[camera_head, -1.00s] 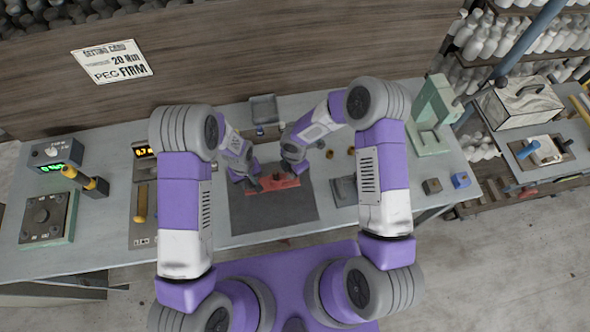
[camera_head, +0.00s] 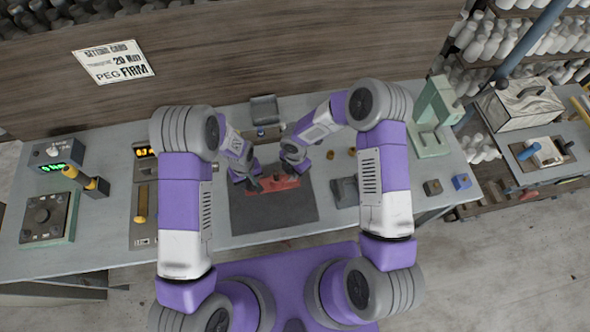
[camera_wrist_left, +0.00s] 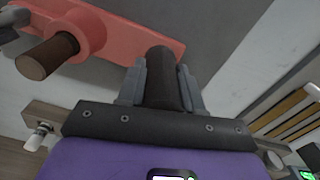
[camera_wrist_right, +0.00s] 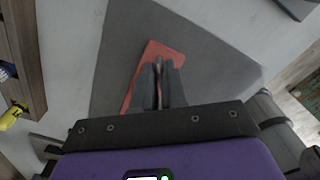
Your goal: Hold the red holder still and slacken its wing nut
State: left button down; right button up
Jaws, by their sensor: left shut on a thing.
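The red holder (camera_head: 284,189) lies on the dark mat. In the left wrist view the holder (camera_wrist_left: 113,35) is at the upper left, with a brown peg (camera_wrist_left: 48,55) standing out of a round boss. My left gripper (camera_head: 254,187) is shut on a dark round grip (camera_wrist_left: 163,80) at the holder's end. My right gripper (camera_head: 287,168) is at the holder's other part. In the right wrist view its fingers (camera_wrist_right: 159,82) are close together over the holder (camera_wrist_right: 133,75), with a small light metal piece, perhaps the wing nut (camera_wrist_right: 158,64), between their tips. Whether they grip it is unclear.
The dark mat (camera_head: 270,217) has free room in front of the holder. A small grey tray (camera_head: 265,110) stands behind, a dark grey block (camera_head: 344,191) to the right. A green frame (camera_head: 432,120) stands further right.

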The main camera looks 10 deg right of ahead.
jog(key=o, duration=0.4)
notch_tip(320, 180, up, 12)
jog(key=shift+r, duration=0.1)
dwell(0.4)
pick_arm(q)
jog(key=c, duration=0.7)
grip_release()
jog(key=shift+o, duration=0.2)
